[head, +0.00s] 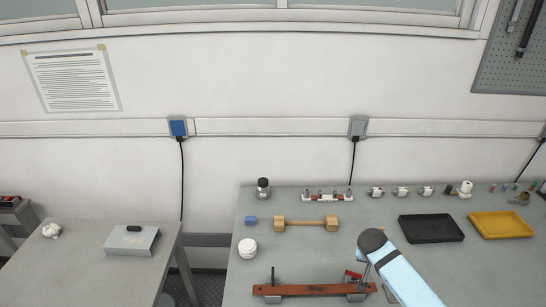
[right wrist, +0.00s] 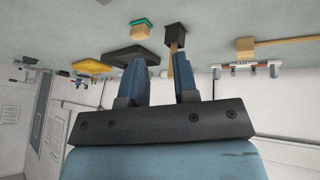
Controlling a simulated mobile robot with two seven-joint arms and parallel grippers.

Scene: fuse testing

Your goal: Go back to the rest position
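My right arm (head: 405,280) comes in from the lower right in the head view, light blue with a dark rounded end, over the front of the workbench. My right gripper (right wrist: 158,65) shows in the right wrist view with its two blue fingers well apart. Nothing is clearly held between them. A tan rod with a black block (right wrist: 175,34) shows behind the right-hand finger, seemingly beyond it. My left gripper is not in view.
The workbench (head: 300,258) holds a wooden dumbbell-shaped piece (head: 306,223), a white jar (head: 247,248), a black tray (head: 431,229), a yellow tray (head: 502,225) and a brown bar (head: 310,290) below my arm. A grey box (head: 131,241) stands on the left table.

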